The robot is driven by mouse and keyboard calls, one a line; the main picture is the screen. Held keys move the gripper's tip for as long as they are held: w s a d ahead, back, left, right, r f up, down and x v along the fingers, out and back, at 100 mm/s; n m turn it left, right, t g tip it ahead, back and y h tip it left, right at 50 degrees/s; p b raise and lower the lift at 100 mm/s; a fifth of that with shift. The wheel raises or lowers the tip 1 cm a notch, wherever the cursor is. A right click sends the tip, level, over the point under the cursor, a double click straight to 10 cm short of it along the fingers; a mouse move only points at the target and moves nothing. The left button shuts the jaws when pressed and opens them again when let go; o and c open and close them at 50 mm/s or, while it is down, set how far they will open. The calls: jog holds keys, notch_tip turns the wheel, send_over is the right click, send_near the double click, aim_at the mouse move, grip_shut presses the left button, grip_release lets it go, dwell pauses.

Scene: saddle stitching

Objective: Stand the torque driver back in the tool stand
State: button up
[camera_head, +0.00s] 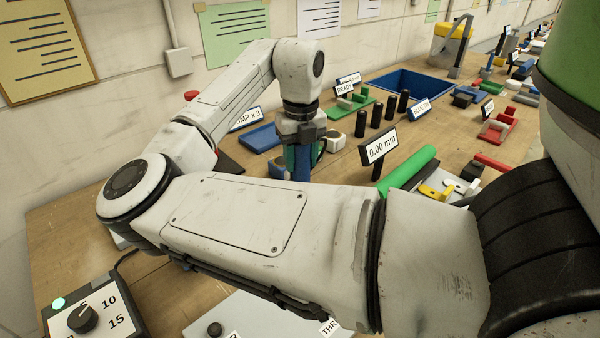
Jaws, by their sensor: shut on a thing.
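My gripper (302,138) points down over the middle of the bench, below the wrist of my white arm. Its jaws are shut on an upright teal and blue thing (301,164), which looks like the torque driver. My forearm hides its lower end, so I cannot tell whether it touches anything below.
A blue tray (410,82) lies at the back. A green cylinder (408,170) is at right. A dial box (92,312) sits front left. Bare wood shows around the pegs.

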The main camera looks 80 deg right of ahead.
aim_at(301, 175)
jog(key=shift+f+p, duration=0.3)
jog(key=shift+f, duration=2.2)
jog(key=o, duration=1.2)
jog(key=shift+c, duration=0.2)
notch_tip(301, 175, up, 12)
jog(key=shift+r+b, duration=0.15)
jog(key=shift+b, duration=0.75)
